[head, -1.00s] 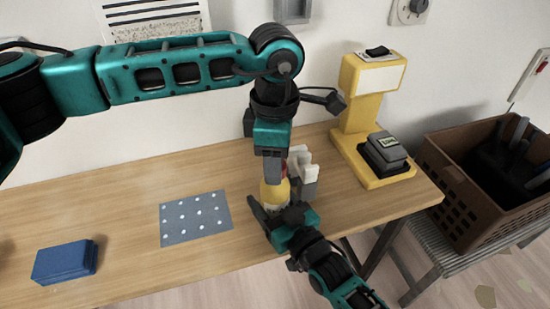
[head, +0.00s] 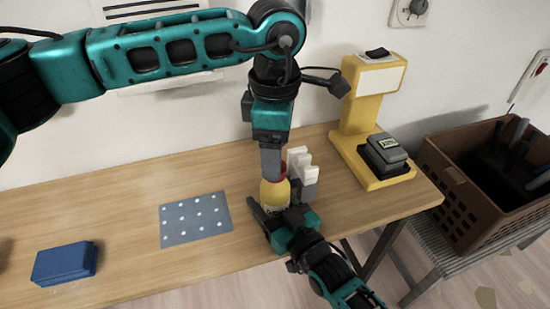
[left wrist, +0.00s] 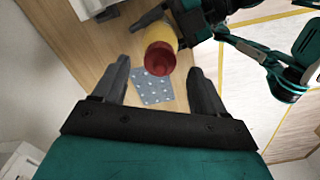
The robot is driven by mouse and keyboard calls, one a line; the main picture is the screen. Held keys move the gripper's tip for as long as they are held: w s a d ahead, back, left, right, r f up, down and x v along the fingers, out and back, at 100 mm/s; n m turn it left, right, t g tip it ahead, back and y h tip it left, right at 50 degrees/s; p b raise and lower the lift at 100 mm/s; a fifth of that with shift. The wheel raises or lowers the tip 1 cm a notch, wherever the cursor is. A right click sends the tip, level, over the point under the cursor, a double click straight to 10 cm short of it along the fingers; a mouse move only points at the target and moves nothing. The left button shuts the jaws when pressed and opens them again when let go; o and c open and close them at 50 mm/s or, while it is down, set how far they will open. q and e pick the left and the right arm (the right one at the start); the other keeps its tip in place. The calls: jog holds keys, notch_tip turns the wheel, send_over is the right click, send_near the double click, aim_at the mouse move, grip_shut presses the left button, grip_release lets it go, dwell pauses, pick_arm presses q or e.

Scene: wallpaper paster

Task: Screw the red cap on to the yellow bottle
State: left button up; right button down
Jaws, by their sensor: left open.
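The yellow bottle (head: 275,195) stands on the wooden table. The red cap (head: 283,170) sits at its top, partly hidden by my left gripper; whether it is screwed tight I cannot tell. In the left wrist view the red cap (left wrist: 161,60) faces the camera, with the yellow bottle (left wrist: 158,35) behind it. My left gripper (head: 271,176) points down above the cap. Its open fingers (left wrist: 160,82) stand apart, with the cap in view between them. My right gripper (head: 274,213) is low around the bottle; its far finger and grip are partly hidden.
White and grey blocks (head: 303,170) stand close right of the bottle. A yellow stand (head: 355,115) with a grey device is farther right, beside a brown crate (head: 450,190). A dotted grey mat (head: 195,220) and blue box (head: 65,262) lie left. Clear table lies between them.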

pick_arm(q)
notch_tip(320, 180, up, 9)
jog(key=shift+f, duration=0.1)
dwell(0.3)
pick_arm(e)
jog(key=shift+c, duration=0.6)
grip_release()
pick_arm(q)
jog(key=shift+r+p, duration=0.35)
pick_arm(e)
jog(key=v, duration=1.3)
